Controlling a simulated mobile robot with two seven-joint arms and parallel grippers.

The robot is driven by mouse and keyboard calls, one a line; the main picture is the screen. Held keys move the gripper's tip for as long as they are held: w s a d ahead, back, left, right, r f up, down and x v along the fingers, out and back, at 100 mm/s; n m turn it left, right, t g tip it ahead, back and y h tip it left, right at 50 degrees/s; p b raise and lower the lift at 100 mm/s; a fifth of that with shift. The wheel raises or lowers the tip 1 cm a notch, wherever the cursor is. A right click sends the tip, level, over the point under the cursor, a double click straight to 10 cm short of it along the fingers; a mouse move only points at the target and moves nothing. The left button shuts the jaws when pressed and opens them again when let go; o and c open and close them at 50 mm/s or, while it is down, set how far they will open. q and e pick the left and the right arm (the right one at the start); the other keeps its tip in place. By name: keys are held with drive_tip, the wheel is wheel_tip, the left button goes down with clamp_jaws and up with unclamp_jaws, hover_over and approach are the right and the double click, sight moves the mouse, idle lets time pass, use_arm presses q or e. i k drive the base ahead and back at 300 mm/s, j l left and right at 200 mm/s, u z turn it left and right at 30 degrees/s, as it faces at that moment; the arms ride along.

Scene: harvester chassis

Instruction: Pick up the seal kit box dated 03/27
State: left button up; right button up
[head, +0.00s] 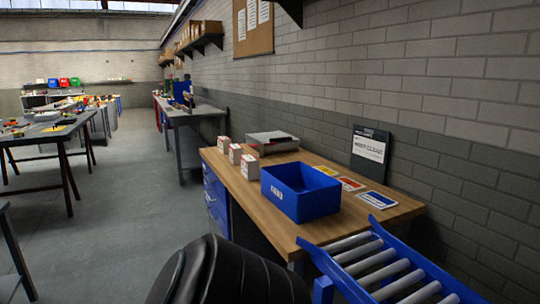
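Three small white boxes with red markings stand in a row along the left edge of the wooden workbench (262,209). They are the far box (223,144), the middle box (235,154) and the near box (250,168). Their print is too small to read, so I cannot tell which one bears 03/27. All three stand upright and apart from any gripper. Neither of my grippers is in view.
A blue open bin (298,207) stands right of the near box. Coloured cards (350,184) and a dark sign (369,158) are along the wall. A roller conveyor (380,266) adjoins the front.

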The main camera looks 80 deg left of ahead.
sight(235, 150)
drive_tip(key=u, duration=2.85)
drive_tip(key=i, duration=0.1)
drive_tip(key=i+j+u, duration=0.4)
drive_tip(key=i+u, duration=0.4)
drive_tip(key=i, duration=0.2)
drive_tip(key=i+j, duration=0.1)
drive_tip(key=i, duration=0.6)
drive_tip(key=i+j, duration=0.1)
drive_tip(key=i, duration=0.55)
drive_tip(key=i+z, duration=0.35)
drive_tip(key=i+j+z, duration=0.15)
drive_tip(key=z, duration=0.2)
drive_tip(key=i+j+z, duration=0.35)
drive_tip(key=i+l, duration=0.05)
drive_tip(key=l, duration=0.05)
